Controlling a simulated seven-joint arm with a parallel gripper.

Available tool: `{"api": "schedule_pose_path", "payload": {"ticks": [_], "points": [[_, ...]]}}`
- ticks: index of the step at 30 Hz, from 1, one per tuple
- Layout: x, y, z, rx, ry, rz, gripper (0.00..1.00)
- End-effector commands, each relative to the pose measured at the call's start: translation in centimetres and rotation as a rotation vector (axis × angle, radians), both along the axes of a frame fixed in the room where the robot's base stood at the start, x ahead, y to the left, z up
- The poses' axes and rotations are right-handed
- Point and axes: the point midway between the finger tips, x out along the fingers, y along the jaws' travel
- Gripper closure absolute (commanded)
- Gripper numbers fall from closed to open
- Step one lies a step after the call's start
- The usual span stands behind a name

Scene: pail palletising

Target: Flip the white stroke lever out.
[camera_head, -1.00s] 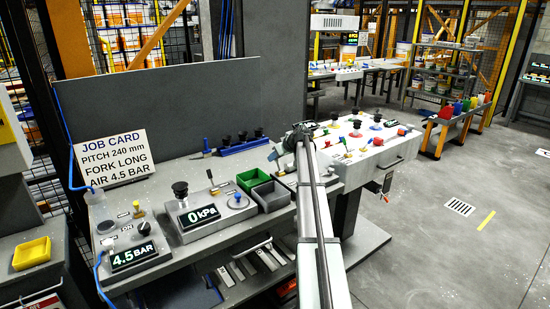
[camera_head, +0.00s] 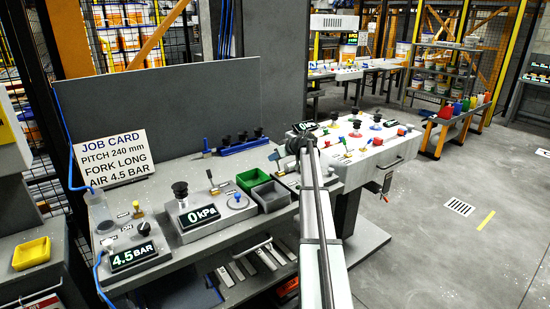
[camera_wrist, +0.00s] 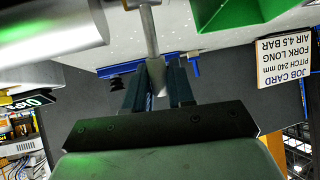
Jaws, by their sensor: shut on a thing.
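In the wrist view, the fingers of my gripper (camera_wrist: 157,80) are closed around the end of a pale grey-white lever (camera_wrist: 152,35). The lever's bar runs up from between the fingers to the top edge of the picture, where its base shows only in part.
A green bin (camera_head: 251,179) and a grey bin (camera_head: 271,195) stand left of my arm. A panel with several knobs (camera_head: 365,140) lies right and beyond. Floor at right is clear.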

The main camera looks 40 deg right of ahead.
Motion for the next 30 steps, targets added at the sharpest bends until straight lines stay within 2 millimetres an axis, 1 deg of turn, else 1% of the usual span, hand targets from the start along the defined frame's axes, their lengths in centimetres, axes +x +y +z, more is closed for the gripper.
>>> {"api": "schedule_pose_path", "payload": {"ticks": [1, 3, 9, 15, 21, 30], "points": [[-0.5, 0.1, 0.1, 0.001, -0.032, -0.003, 1.0], [-0.9, 0.1, 0.2, 0.002, -0.081, -0.003, 1.0], [-1.8, 0.1, 0.5, 0.001, -0.214, -0.003, 1.0], [-2.4, 0.0, 0.6, 0.001, -0.311, -0.003, 1.0], [-2.7, 0.0, 0.7, 0.0, -0.365, -0.002, 1.0], [-2.7, 0.0, 0.8, 0.0, -0.38, 0.0, 1.0]]}}
